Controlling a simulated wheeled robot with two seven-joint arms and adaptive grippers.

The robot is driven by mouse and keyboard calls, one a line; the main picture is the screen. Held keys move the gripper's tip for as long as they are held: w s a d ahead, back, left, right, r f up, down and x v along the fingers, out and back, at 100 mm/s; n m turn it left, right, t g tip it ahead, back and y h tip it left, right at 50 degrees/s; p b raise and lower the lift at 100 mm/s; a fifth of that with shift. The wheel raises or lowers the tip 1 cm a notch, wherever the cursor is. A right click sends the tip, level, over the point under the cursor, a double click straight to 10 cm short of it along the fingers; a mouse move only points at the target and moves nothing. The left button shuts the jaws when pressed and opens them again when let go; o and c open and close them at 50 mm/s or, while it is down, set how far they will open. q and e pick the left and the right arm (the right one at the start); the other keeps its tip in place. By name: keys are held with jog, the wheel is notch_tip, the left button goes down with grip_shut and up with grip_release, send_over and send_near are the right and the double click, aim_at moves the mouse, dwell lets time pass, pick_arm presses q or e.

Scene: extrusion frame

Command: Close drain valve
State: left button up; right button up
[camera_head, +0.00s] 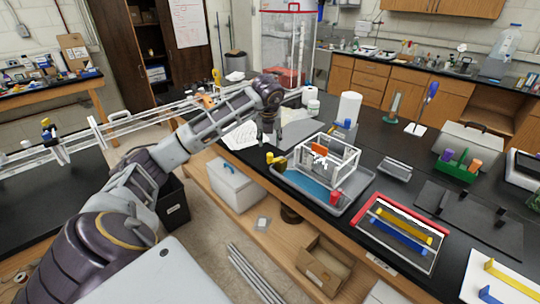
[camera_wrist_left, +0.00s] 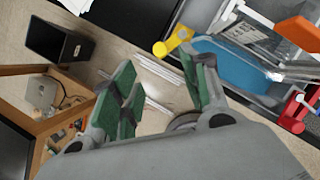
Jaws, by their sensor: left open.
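A white extrusion frame (camera_head: 322,160) stands in a grey tray (camera_head: 347,203) with a blue sheet (camera_head: 305,186) on the black bench. A yellow fitting (camera_head: 276,160) sticks out at the tray's left end, and it shows in the left wrist view (camera_wrist_left: 174,41). I cannot tell which is the drain valve. My left gripper (camera_head: 268,138) points down, left of and above the yellow fitting. In the wrist view its green-padded fingers (camera_wrist_left: 160,80) are apart and empty. My right gripper is out of view.
An orange part (camera_head: 318,149) is inside the frame. A white paper roll (camera_head: 348,108) stands behind it. A red-edged tray (camera_head: 400,233) with blue and yellow bars lies to the right.

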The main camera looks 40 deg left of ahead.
aim_at(270, 154)
pick_arm(q)
jog(key=p+x, duration=0.1)
jog(key=x, duration=1.1)
jog(key=shift+f+p, duration=0.1)
jog(key=shift+p, duration=0.3)
jog(key=shift+c, duration=0.3)
grip_shut()
